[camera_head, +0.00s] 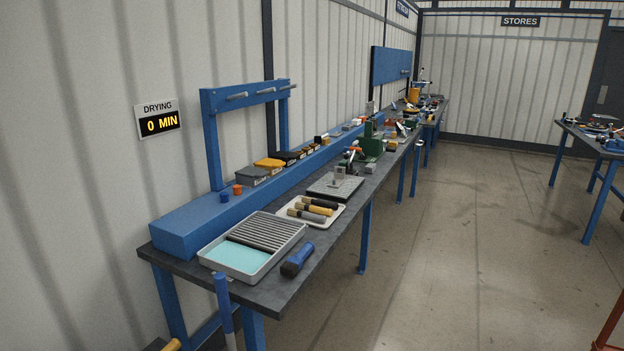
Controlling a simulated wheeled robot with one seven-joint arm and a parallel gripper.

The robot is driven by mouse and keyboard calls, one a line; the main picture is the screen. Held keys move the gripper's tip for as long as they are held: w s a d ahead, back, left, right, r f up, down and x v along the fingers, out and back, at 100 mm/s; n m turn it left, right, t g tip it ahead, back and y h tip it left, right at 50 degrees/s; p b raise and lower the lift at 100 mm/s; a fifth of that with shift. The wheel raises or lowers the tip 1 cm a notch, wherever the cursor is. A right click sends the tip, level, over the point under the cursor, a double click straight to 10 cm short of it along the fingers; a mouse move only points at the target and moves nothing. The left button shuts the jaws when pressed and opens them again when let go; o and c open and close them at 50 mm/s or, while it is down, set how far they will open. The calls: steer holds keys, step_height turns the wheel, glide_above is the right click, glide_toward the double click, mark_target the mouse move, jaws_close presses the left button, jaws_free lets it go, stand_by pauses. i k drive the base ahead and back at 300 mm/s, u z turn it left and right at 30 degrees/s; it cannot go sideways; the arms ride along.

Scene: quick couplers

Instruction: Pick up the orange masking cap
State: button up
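A small orange cap (237,189) stands on the long blue raised ledge at the back of the near workbench. It is a short cylinder, just right of a similar dark blue cap (225,197). Nothing covers it in the head view. It is small in the picture, so fine detail does not show. My gripper is not in view.
Open floor (450,270) lies right.

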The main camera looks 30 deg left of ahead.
mark_target(237, 188)
steer(key=z, duration=0.15)
steer(key=i, duration=1.6)
steer(key=u, duration=0.7)
steer(key=i, duration=1.1)
steer(key=u, duration=1.75)
steer(key=i, duration=1)
steer(key=u, duration=0.15)
